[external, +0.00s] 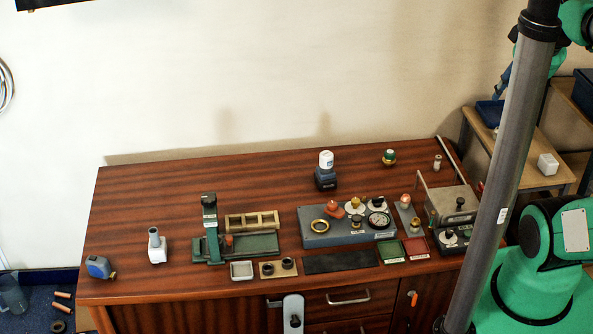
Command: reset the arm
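My green arm (545,265) stands at the right edge, its lower part beside the right end of the wooden workbench. Another green part of it (578,18) shows at the top right corner, cut off by the frame. A grey pole crosses in front of the arm. Small green and dark parts (504,82) show left of the pole, near the wall, and I cannot tell what they are.
A shelf (545,178) stands behind the pole.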

